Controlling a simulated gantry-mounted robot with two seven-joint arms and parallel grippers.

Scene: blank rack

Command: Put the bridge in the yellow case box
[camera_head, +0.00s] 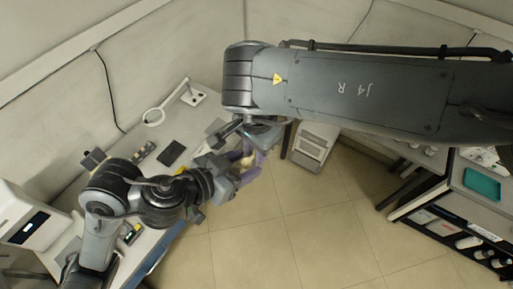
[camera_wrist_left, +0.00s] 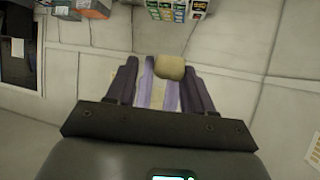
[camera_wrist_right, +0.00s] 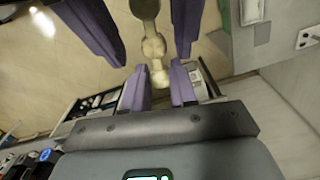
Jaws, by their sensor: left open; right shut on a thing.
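A cream, knobbed piece, which I take to be the bridge (camera_wrist_right: 153,48), is held between the fingertips of my right gripper (camera_wrist_right: 160,88). My right gripper is shut on it. It shows small in the head view (camera_head: 248,160) and as a rounded end in the left wrist view (camera_wrist_left: 169,67). My left gripper (camera_wrist_left: 162,85) is open, with its purple fingers around or beside the piece; contact cannot be told. In the head view both grippers meet over the floor just off the table edge. The yellow case box cannot be made out surely; a small yellow patch (camera_head: 182,169) shows on the table.
A white cabinet (camera_head: 314,146) stands on the floor behind. A shelf with a teal tray (camera_head: 482,184) is at right. Open floor lies between.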

